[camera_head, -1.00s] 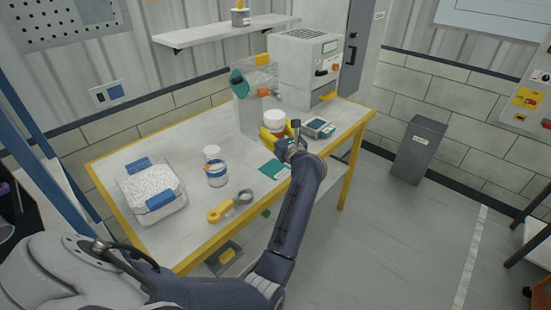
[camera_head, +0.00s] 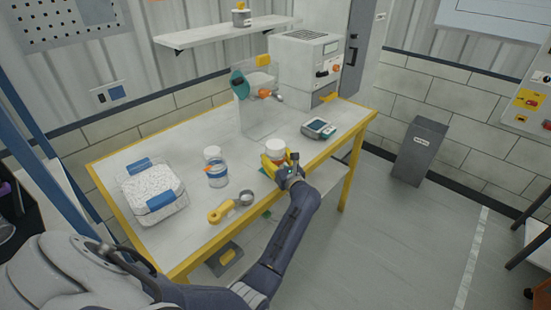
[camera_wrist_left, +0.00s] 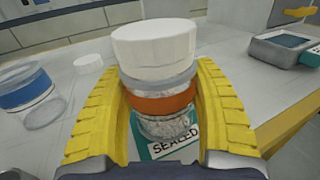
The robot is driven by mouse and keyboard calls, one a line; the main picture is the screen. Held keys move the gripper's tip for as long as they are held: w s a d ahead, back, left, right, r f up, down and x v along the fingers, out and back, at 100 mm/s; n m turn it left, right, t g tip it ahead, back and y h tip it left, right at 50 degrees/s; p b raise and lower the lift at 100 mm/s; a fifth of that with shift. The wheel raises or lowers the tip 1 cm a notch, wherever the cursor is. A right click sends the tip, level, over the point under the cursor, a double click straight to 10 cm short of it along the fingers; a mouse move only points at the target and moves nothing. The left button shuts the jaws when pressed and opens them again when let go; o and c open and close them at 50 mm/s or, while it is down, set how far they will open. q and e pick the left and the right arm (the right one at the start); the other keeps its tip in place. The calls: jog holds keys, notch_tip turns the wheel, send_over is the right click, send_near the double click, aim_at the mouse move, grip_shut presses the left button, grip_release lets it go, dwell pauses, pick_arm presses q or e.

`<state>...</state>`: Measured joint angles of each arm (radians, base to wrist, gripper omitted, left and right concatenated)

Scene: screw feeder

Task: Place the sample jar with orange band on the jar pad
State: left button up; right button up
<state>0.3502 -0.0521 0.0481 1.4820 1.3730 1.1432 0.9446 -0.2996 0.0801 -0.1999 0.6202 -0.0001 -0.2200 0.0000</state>
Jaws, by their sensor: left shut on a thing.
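The sample jar with the orange band (camera_wrist_left: 163,104) stands upright between the yellow fingers of my left gripper (camera_wrist_left: 165,120), which is shut on it. It has a white lid and grainy contents. In the head view the jar's white lid (camera_head: 276,146) shows above my left gripper (camera_head: 280,162), near the table's front edge. The teal jar pad, with a label reading SEALED (camera_wrist_left: 176,142), lies below and behind the jar in the wrist view. It is mostly hidden by the gripper. I cannot tell whether the jar touches it. My right gripper is not in view.
A blue-banded jar (camera_head: 217,176) stands to the left, with a white lid (camera_wrist_left: 88,65) near it. A yellow-handled scoop (camera_head: 228,209) lies in front of it. A tray of white grains (camera_head: 181,206) is far left. A small scale (camera_head: 319,128) and a clear shield (camera_head: 259,115) stand behind.

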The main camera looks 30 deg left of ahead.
pick_arm(q)
jog(key=shift+f, duration=0.15)
jog(key=o, duration=1.2)
jog(key=shift+f, duration=0.1)
jog(key=shift+o, duration=0.2)
